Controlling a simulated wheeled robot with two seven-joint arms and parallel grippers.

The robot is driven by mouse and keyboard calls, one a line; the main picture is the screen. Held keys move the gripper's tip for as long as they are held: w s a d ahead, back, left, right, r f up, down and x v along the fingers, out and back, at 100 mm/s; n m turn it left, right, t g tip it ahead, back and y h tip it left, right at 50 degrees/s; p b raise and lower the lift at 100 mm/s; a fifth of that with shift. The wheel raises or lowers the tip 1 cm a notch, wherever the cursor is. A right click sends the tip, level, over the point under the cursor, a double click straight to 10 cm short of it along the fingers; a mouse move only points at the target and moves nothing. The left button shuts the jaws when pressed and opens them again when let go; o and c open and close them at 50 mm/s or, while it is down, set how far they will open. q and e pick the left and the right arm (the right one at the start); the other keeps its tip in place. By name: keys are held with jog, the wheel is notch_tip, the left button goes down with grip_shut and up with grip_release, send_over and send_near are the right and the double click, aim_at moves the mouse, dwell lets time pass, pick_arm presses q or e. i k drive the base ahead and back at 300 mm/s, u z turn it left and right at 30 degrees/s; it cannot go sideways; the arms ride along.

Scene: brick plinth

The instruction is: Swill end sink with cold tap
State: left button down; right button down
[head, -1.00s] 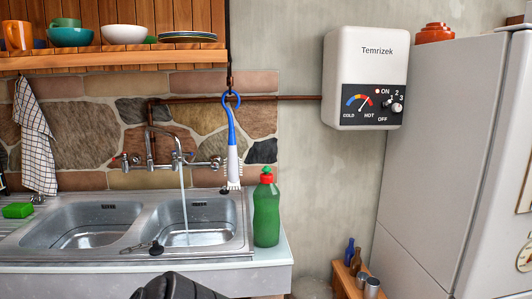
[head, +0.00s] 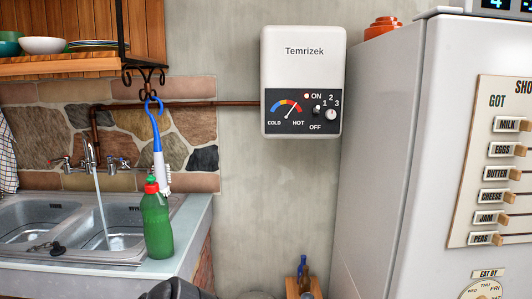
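The sink unit has two metal basins. The end basin (head: 112,222) is the right one, beside the counter's end, and a thin stream of water (head: 98,198) falls into it from the wall-mounted tap (head: 90,155). The tap has handles on both sides of its spout; one at the left shows red (head: 67,160), and the right handles (head: 118,162) are too small to read clearly. A dark rounded part of mine shows at the bottom edge, below the green bottle. Neither of my grippers can be made out.
A green bottle (head: 157,225) stands at the counter's right end. A blue-and-white brush (head: 158,150) hangs above it. A Temrizek water heater (head: 304,70) is on the wall, and a white fridge (head: 400,150) stands right. Small bottles (head: 303,268) stand low between counter and fridge.

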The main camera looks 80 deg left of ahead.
aim_at(110, 158)
jog(key=u, duration=2.15)
